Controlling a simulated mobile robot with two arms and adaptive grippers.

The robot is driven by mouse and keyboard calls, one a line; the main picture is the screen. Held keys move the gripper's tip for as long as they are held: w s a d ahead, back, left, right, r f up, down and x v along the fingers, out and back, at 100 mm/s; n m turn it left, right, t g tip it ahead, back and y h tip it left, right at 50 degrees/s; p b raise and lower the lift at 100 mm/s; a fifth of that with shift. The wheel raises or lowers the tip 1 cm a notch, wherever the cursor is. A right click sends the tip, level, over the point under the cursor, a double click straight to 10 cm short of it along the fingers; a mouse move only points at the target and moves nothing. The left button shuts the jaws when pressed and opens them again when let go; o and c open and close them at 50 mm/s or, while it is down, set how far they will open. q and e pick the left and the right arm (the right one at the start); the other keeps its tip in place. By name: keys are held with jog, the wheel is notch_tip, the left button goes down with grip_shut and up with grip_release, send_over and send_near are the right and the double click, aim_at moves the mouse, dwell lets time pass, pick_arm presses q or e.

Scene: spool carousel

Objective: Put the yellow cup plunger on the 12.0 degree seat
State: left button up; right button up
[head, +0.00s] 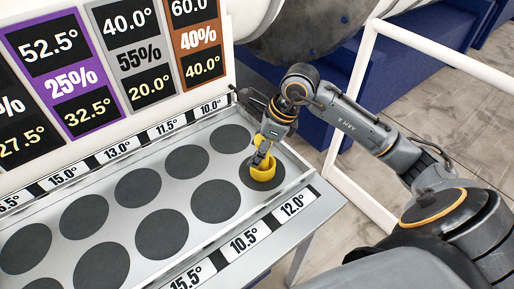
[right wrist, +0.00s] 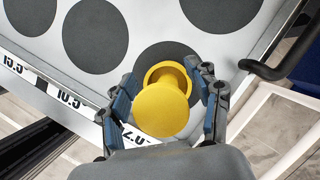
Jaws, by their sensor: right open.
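The yellow cup plunger (head: 262,181) stands on the dark round seat (head: 281,180) by the 12.0° label (head: 293,204), at the right end of the near row. In the right wrist view the plunger (right wrist: 162,108) shows a round knob over a wider cup, and part of the dark seat (right wrist: 160,53) shows beyond it. My right gripper (head: 263,158) is over the plunger. In the right wrist view its open fingers (right wrist: 166,104) are on either side of the knob, with gaps visible. Whether the cup is fully centred on the seat is hard to tell. My left gripper is out of view.
Several empty dark round seats (head: 216,201) fill the white tray to the left. A raised rim (head: 285,190) edges the tray. A sign board (head: 110,60) stands behind it. A white frame post (head: 352,95) stands to the right, near my right arm.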

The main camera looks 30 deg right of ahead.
jog(key=b+v, duration=0.1)
jog(key=v, duration=1.1)
jog(key=shift+r, duration=0.15)
